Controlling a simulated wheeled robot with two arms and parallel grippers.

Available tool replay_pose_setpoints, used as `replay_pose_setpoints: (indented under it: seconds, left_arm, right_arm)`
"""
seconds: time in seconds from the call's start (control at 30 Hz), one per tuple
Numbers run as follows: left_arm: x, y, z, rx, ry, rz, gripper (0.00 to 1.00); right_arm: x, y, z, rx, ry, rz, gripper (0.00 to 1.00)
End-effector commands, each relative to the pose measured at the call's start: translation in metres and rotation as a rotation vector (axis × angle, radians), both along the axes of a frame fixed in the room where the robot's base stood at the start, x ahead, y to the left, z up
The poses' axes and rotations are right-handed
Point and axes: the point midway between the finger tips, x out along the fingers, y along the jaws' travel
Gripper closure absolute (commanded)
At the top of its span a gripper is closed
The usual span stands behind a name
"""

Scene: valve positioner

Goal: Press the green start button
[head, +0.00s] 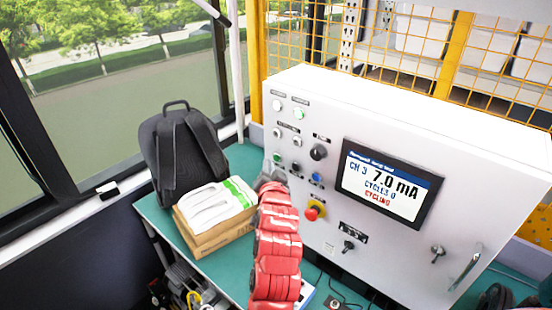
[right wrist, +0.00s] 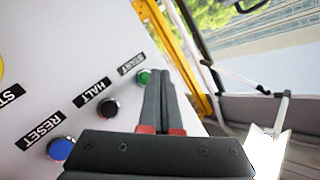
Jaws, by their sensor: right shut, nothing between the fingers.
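The green start button (right wrist: 143,76) is on the white control panel, below its START label in the right wrist view. It also shows small on the left of the panel in the head view (head: 277,157). My right gripper (right wrist: 160,73) is shut and empty, with its fingertips right beside the green button and overlapping its edge in the picture. I cannot tell whether they touch it. In the head view the right gripper (head: 270,178) is small, just below the button, at the end of my red arm. My left gripper is not in view.
The black halt button (right wrist: 107,107) and blue reset button (right wrist: 60,148) sit in line with the green one. A red-and-yellow knob (head: 314,211) is lower on the panel. The screen (head: 385,188) reads 7.0 mA and CYCLING. A box (head: 212,238) and backpack (head: 180,150) stand left.

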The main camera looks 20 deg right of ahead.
Motion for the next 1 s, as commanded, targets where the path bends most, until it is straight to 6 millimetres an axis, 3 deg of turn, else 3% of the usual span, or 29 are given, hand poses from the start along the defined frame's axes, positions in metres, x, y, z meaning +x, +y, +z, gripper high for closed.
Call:
replay_pose_setpoints:
  seconds: [0.47,1.0]
  left_arm:
    - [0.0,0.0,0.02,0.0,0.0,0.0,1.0]
    - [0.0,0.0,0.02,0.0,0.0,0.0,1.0]
  right_arm:
    - [-0.024,0.038,0.0,0.0,0.005,0.004,1.0]
    - [-0.026,0.039,0.0,0.0,0.002,0.001,1.0]
